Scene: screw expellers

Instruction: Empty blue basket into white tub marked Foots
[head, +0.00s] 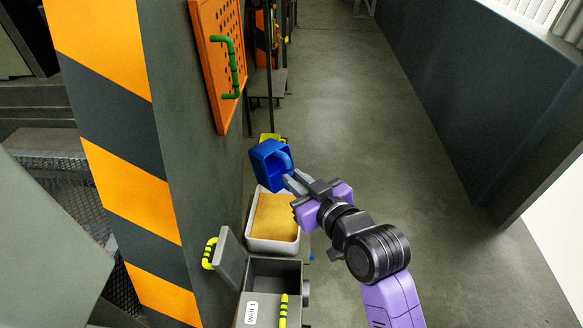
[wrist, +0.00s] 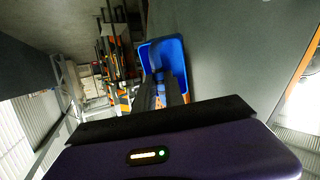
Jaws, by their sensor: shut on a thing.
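The blue basket (head: 268,166) is held up at the far end of the white tub, and it looks tilted. The part of its inside that shows is bare blue. It also shows in the wrist view (wrist: 177,48), beyond my fingers. My gripper (head: 290,180) is shut on the basket's near right side; the exact grip point is partly hidden. The white tub (head: 273,245) stands below and nearer, filled with a yellow-brown material. No Foots marking is readable on it.
A dark open box (head: 273,268) with a white label and a yellow-striped handle stands nearer than the tub. A striped orange-and-grey pillar (head: 130,150) rises close on the left. An orange perforated panel (head: 218,60) with a green handle is behind. The floor on the right is clear.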

